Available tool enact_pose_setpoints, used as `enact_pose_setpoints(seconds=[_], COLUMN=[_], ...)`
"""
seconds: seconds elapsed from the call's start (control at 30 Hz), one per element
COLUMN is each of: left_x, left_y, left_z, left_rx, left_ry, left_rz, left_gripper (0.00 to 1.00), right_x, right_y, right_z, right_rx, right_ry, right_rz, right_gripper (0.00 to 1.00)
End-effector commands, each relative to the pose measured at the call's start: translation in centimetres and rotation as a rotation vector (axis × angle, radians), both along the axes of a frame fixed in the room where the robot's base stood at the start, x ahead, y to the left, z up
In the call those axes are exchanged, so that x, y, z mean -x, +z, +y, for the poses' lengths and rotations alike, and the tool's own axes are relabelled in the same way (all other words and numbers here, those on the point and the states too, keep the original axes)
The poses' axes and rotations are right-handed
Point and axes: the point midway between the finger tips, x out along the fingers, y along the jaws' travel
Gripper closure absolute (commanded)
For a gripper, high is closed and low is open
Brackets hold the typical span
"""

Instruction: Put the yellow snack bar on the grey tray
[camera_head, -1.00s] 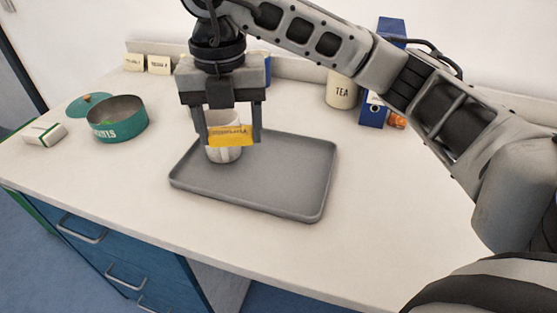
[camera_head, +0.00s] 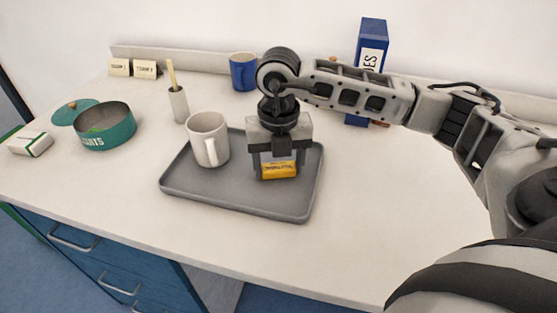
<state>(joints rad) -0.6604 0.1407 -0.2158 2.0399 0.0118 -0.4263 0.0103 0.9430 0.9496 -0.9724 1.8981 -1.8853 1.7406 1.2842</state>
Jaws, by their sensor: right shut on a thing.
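The yellow snack bar (camera_head: 279,170) is between the fingers of my right gripper (camera_head: 275,172), which is shut on it. The gripper points down over the right half of the grey tray (camera_head: 237,203). The bar is low over the tray; I cannot tell whether it touches the tray floor. A white mug (camera_head: 208,140) stands upright on the left part of the tray, apart from the gripper. My left gripper is not in view.
A teal biscuit tin (camera_head: 106,128) stands open at the left, with its lid (camera_head: 73,112) behind it and a white box (camera_head: 31,144) beside it. A blue mug (camera_head: 243,72), a holder (camera_head: 178,104) and a blue box (camera_head: 371,45) stand at the back. The front counter is clear.

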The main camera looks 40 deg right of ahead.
Motion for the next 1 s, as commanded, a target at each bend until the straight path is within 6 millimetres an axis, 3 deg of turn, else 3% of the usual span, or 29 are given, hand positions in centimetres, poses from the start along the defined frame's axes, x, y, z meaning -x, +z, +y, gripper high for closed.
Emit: enact_pose_setpoints(seconds=[0.33,0.37,0.43,0.83,1.0], left_x=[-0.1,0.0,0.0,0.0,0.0], left_y=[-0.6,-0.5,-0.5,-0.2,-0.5], left_z=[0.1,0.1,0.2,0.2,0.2], left_rx=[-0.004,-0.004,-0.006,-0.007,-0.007], left_ry=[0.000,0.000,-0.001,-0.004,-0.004], left_rz=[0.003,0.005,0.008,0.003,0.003], left_gripper=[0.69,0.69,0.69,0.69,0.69], right_x=[0.0,0.0,0.0,-0.1,-0.2], right_y=[-0.5,-0.4,-0.4,0.5,3.6], right_z=[0.0,0.0,0.0,0.1,0.1], right_rx=[-0.001,-0.001,-0.001,-0.002,-0.002], right_ry=[0.000,0.000,0.000,0.000,0.000], right_rz=[0.000,0.000,0.000,-0.003,-0.007], right_gripper=[0.59,0.32,0.16,0.16,0.16])
